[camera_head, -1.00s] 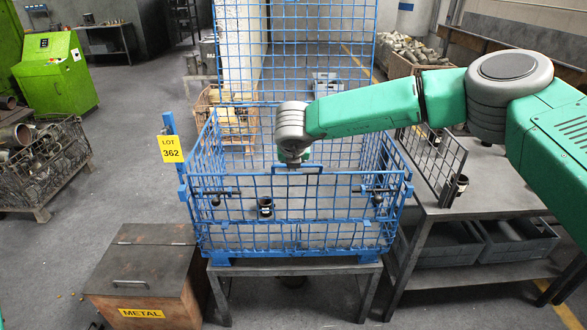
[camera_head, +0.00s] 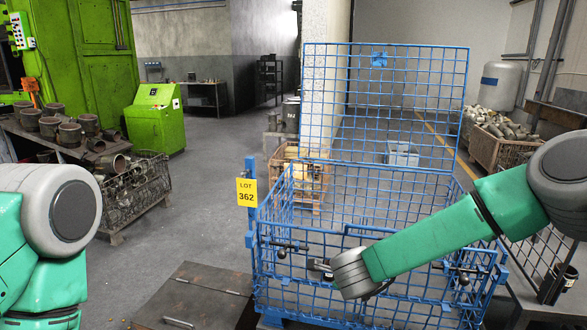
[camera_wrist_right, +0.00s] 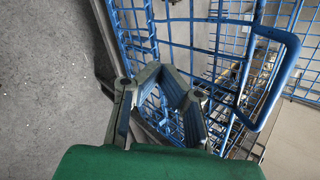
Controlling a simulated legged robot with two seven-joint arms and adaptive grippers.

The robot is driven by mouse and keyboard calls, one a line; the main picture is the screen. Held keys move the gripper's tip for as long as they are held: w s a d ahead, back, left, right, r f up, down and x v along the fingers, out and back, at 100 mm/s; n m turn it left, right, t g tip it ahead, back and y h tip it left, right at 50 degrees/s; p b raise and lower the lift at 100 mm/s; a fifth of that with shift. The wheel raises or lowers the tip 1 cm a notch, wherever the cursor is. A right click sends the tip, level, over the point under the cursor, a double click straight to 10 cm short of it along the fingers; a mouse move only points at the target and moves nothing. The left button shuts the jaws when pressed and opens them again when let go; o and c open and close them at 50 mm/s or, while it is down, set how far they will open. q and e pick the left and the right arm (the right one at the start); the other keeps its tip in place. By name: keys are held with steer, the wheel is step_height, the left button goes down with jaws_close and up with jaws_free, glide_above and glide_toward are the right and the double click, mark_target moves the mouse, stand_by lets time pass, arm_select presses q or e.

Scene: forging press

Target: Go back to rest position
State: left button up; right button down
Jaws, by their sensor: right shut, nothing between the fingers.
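My right arm comes in from the right in the head view and reaches down to the left, in front of the blue wire cage (camera_head: 385,240). Its gripper (camera_head: 318,268) is by the upper part of the cage's front wall. In the right wrist view the gripper (camera_wrist_right: 165,76) is shut and empty, close beside the blue mesh; I cannot tell whether it touches. A green and grey part of my left arm shows at the left edge of the head view; its gripper is out of sight.
A yellow LOT 362 tag (camera_head: 246,192) is on the cage's left post. A metal box (camera_head: 205,290) stands at the cage's front left. A wire basket of parts (camera_head: 130,190) and the green control cabinet (camera_head: 155,118) are at the left. Open floor (camera_head: 205,210) lies between.

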steer(key=s+d+f+n+g+y+b, duration=0.2)
steer(key=s+d+f+n+g+b, duration=0.15)
steer(key=s+f+n, duration=1.35)
steer(key=s+d+f+n+g+b, duration=0.1)
steer(key=s+d+f+n, duration=0.1)
steer(key=s, duration=0.6)
steer(key=s+d+f+n+g+b, duration=0.1)
steer(key=s+d+f+n+g, duration=0.1)
steer(key=s+d, duration=0.3)
steer(key=s+d+f+n+g+b, duration=0.1)
steer(key=s+d+n, duration=0.3)
steer(key=s, duration=0.9)
steer(key=shift+f+n+b, duration=0.3)
steer(key=shift+f+b, duration=0.1)
steer(key=shift+a+r+g, duration=0.1)
steer(key=shift+a+g, duration=0.15)
steer(key=shift+a, duration=0.15)
